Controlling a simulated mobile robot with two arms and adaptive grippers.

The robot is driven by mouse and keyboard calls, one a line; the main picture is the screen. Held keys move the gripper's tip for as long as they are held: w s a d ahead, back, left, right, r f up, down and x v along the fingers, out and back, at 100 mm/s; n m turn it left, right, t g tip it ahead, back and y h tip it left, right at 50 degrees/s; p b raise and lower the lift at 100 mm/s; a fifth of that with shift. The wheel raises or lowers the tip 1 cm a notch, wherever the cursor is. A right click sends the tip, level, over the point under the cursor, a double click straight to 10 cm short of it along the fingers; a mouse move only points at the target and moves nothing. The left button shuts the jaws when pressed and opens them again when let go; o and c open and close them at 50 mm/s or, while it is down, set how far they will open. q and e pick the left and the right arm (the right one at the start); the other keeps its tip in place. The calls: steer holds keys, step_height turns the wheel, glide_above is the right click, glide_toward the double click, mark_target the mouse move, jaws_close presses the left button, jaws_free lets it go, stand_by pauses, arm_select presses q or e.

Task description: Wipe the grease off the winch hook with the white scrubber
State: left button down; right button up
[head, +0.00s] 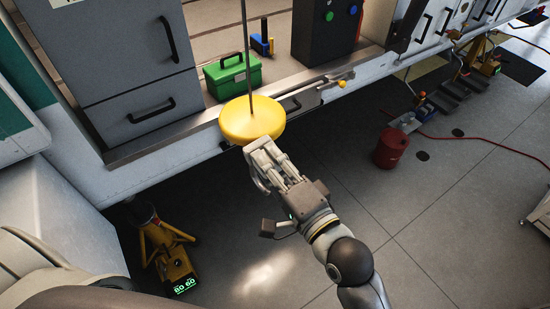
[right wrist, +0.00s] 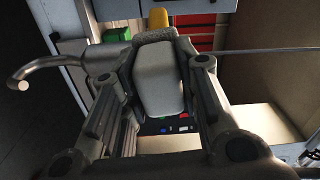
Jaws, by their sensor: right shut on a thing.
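In the head view a yellow disc (head: 252,119) hangs on a thin dark cable (head: 246,50). The winch hook (right wrist: 32,68) shows in the right wrist view as a bare curved metal rod at the left. In the head view the hook is hidden. My right gripper (head: 264,160) is just below the disc's near edge. In the wrist view it is shut on the white scrubber (right wrist: 158,80), a pale block with a grey rough end. The hook's shank runs behind the fingers; contact with the scrubber cannot be told. Grease is not clear. My left gripper is out of view.
A green toolbox (head: 232,76) stands on the ledge behind the disc, near grey drawers (head: 135,65). A red can (head: 390,148) and a red hose (head: 480,148) are on the floor at right. A yellow stand (head: 168,250) is at lower left. The floor around my right arm is clear.

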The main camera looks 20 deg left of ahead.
steer(key=shift+s+d, duration=0.2)
steer(key=shift+d, duration=0.25)
steer(key=shift+v, duration=2.55)
steer(key=v, duration=0.3)
